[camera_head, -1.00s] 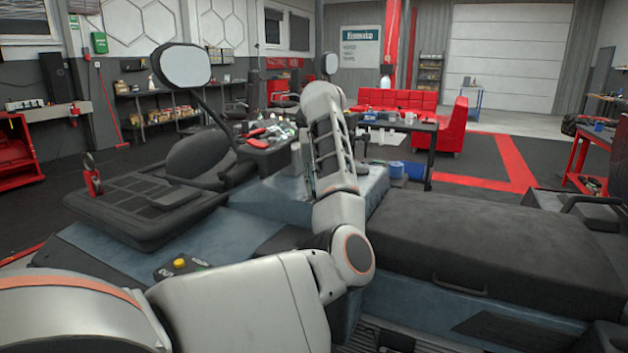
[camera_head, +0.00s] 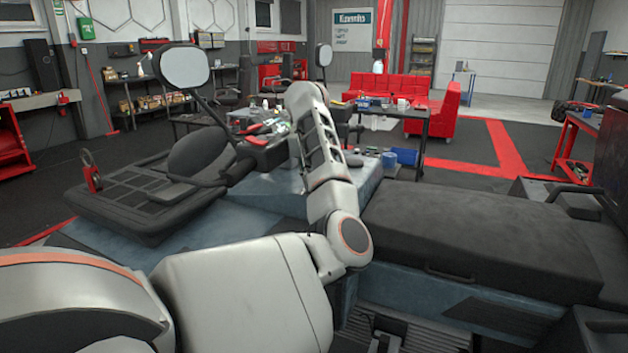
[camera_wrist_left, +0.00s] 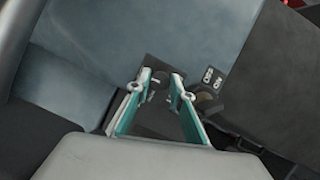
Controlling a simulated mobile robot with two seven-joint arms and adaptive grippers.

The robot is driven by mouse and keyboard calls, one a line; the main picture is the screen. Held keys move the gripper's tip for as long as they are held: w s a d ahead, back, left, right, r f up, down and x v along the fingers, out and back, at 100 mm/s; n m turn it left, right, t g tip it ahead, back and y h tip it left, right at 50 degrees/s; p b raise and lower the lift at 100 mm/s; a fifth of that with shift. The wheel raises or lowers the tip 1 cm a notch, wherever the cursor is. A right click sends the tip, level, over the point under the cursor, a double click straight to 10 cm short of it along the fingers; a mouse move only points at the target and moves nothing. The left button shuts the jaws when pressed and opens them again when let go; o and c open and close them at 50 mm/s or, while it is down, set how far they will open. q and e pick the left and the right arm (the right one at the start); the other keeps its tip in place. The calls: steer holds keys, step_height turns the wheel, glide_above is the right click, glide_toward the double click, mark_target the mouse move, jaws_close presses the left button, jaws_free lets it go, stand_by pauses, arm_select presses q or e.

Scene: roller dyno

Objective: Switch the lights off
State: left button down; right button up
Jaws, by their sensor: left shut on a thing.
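In the left wrist view, my left gripper (camera_wrist_left: 162,82) has its two teal fingers close together over a small dark control panel (camera_wrist_left: 160,118). It is shut on a small part there, mostly hidden between the fingers, so I cannot tell its shape. A dark round knob (camera_wrist_left: 207,99) sits just right of the fingers, with small white symbols (camera_wrist_left: 212,77) beside it. My right gripper is not in view.
The blue-grey vehicle body (camera_head: 255,205) surrounds my arm, with a mirror (camera_head: 182,68) at left and a black padded cover (camera_head: 480,225) at right. Beyond are a cluttered table (camera_head: 430,125), a red sofa (camera_head: 395,92) and open floor.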

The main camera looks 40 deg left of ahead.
arm_select(q)
steer(key=c, duration=1.8)
jaws_free()
steer(key=shift+f, duration=0.1)
steer(key=shift+o, duration=0.2)
steer(key=v, duration=1.2)
